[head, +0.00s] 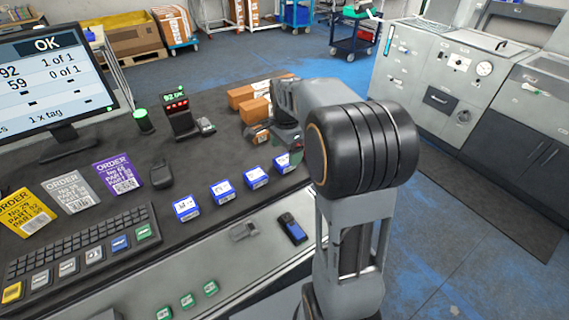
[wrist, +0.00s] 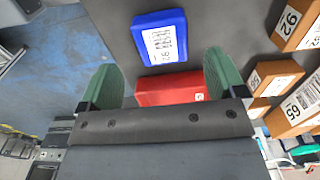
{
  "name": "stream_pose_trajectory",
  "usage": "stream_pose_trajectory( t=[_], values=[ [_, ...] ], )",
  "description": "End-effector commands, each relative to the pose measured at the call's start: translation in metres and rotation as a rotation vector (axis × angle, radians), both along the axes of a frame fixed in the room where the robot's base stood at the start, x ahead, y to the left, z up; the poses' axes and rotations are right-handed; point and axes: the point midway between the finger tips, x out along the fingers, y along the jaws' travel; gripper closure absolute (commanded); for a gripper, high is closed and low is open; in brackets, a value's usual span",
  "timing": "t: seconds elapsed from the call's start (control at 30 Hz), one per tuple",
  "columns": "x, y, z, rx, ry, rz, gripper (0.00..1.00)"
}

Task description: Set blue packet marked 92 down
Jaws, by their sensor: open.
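The blue packet marked 92 (wrist: 162,38) lies on the dark table top in the wrist view, label facing the camera. It is beyond my fingertips and apart from them. My gripper (wrist: 165,75) has its two green fingers spread wide. A red block (wrist: 170,88) shows between the fingers, close to the palm, partly hidden by it. In the head view my gripper (head: 287,148) is low over the table, at the right end of a row of blue packets (head: 222,191). The packet nearest it (head: 282,163) is partly hidden; its number is too small to read.
Brown boxes (head: 255,107) stand just behind my gripper; one in the wrist view (wrist: 297,22) is marked 92. A monitor (head: 50,85), order cards (head: 72,190) and a button panel (head: 80,255) are on the left. A dark handheld device (head: 292,228) lies at the front.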

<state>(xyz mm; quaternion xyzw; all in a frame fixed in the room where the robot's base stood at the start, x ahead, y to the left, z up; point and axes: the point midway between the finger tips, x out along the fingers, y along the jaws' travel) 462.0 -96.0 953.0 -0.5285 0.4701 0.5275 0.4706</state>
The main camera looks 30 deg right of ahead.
Motion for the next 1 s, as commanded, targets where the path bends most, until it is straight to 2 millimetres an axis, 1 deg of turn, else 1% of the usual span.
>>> stream_pose_trajectory(
  t=[0.1,0.3,0.43,0.67,1.0],
  values=[
    [0.001,0.002,-0.018,0.001,0.005,0.0,0.11],
    [0.002,0.003,-0.041,0.001,0.003,0.0,0.11],
    [0.002,0.003,-0.046,0.001,0.002,0.0,0.11],
    [0.002,0.003,-0.047,0.0,0.001,0.0,0.11],
    [0.002,0.003,-0.046,0.0,0.001,0.001,0.43]
  ],
)
